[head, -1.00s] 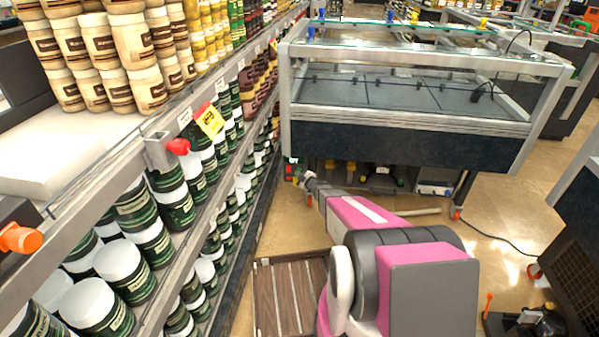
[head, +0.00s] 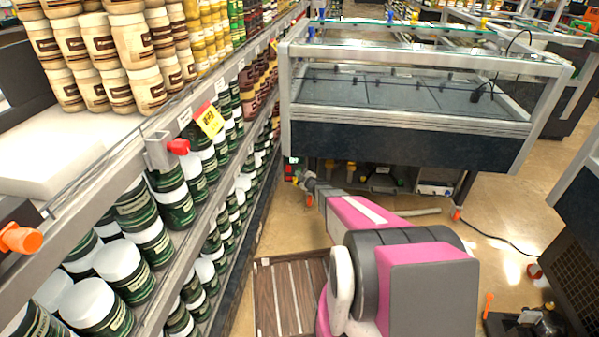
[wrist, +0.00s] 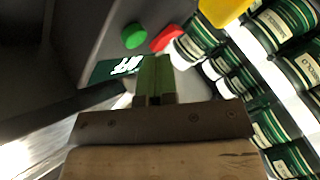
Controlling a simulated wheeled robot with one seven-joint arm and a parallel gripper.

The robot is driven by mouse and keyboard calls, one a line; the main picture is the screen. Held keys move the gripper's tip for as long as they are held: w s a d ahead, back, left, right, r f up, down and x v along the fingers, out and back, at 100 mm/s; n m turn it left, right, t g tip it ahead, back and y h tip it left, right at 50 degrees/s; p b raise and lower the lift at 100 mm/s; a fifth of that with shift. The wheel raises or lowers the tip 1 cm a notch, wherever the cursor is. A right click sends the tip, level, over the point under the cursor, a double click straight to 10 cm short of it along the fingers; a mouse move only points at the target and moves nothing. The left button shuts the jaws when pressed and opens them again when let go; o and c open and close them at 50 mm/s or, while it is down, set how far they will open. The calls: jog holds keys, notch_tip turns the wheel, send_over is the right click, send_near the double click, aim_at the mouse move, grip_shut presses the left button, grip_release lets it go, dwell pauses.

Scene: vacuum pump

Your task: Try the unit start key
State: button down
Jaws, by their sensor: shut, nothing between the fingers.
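A round green key (wrist: 134,36) stands out from a grey panel (wrist: 105,22) in the wrist view. A red key or knob (wrist: 165,39) is beside it to the right. A dark green display with white figures (wrist: 125,66) lies just below the green key. My gripper (wrist: 154,76) is shut and empty, its green fingers together below and right of the green key, apart from it in the picture. Whether the tips touch the panel I cannot tell. In the head view my gripper (head: 302,179) is small, close to the lit display (head: 292,160) under the freezer case's left end.
A yellow part (wrist: 222,9) sits at the top of the wrist view. Shelves of green jars (head: 175,207) run close along the left. A brown slatted pallet (head: 284,295) lies on the floor.

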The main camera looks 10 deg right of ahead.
jog(key=shift+w+d, duration=0.1)
jog(key=shift+w, duration=0.05)
dwell(0.5)
jog(key=shift+w, duration=0.3)
jog(key=shift+w+d, duration=0.2)
jog(key=shift+w, duration=0.2)
dwell(0.7)
jog(key=shift+s, duration=0.1)
jog(key=shift+s+a, duration=0.25)
jog(key=shift+s, duration=0.5)
jog(key=shift+s+a, duration=0.25)
jog(key=shift+s, duration=0.55)
jog(key=shift+s+a, duration=0.3)
jog(key=shift+s, duration=0.5)
jog(key=shift+s+a, duration=0.25)
jog(key=shift+s, duration=0.55)
